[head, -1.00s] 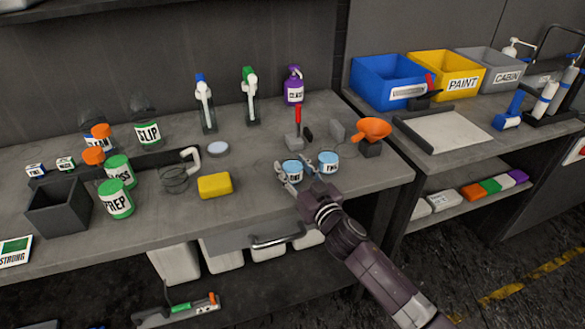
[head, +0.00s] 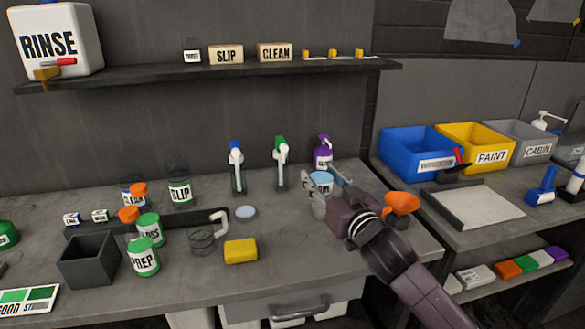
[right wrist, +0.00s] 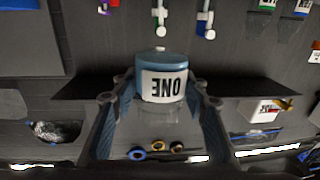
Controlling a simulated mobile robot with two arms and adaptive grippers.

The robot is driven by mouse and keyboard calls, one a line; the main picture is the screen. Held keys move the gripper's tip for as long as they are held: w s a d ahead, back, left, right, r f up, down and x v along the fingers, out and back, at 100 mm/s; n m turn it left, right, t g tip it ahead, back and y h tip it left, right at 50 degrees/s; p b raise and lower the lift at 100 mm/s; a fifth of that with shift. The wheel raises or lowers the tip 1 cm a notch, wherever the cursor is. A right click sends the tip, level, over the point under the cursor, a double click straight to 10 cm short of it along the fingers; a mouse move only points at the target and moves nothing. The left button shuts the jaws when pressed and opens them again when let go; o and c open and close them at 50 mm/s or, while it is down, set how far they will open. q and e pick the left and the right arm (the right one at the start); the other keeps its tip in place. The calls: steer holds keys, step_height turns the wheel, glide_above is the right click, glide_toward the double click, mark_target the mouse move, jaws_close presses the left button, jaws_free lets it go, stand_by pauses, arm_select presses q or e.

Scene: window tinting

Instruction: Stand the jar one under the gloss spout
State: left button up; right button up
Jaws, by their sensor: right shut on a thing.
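Jar one, with a blue lid, is held up above the bench in the head view (head: 321,181). In the right wrist view its white label (right wrist: 163,86) reads ONE upside down. My right gripper (head: 320,203) is shut on it, with a finger on each side in the right wrist view (right wrist: 160,98). Three small yellow spouts (head: 333,54) sit along the wall shelf; I cannot read which one is gloss. A green-lidded container (head: 149,232) on the bench shows a partly covered label ending in LOSS. My left gripper is not in view.
Purple (head: 323,152), green-topped (head: 281,165) and blue-topped (head: 237,168) bottles stand behind. The wall shelf (head: 150,80) overhangs the bench, with a RINSE tank (head: 62,40) at its left.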

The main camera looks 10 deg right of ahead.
steer(key=s+a+f, duration=0.4)
steer(key=s+f, duration=0.4)
steer(key=s, duration=0.1)
steer(key=s+d+f+m+h, duration=0.1)
steer(key=s, duration=0.6)
steer(key=s+d+f+h, duration=0.1)
steer(key=s+d+f, duration=0.1)
steer(key=s, duration=0.4)
steer(key=shift+s+d+f+m+h, duration=0.25)
steer(key=shift+s+m+h, duration=0.1)
steer(key=shift+m+h, duration=0.05)
steer(key=shift+a, duration=0.1)
steer(key=w+r+y, duration=0.1)
steer(key=w+r, duration=0.3)
steer(key=w, duration=0.3)
steer(key=w+r+n+y, duration=0.1)
steer(key=w+r, duration=0.2)
steer(key=w, duration=0.5)
steer(key=w+r, duration=0.4)
steer(key=w, duration=0.3)
steer(key=shift+w+d+r+n+y, duration=0.3)
steer(key=shift+w+n+y, duration=0.05)
steer(key=shift+n+y, duration=0.05)
steer(key=shift+w+d+r, duration=0.25)
steer(key=shift+r, duration=0.05)
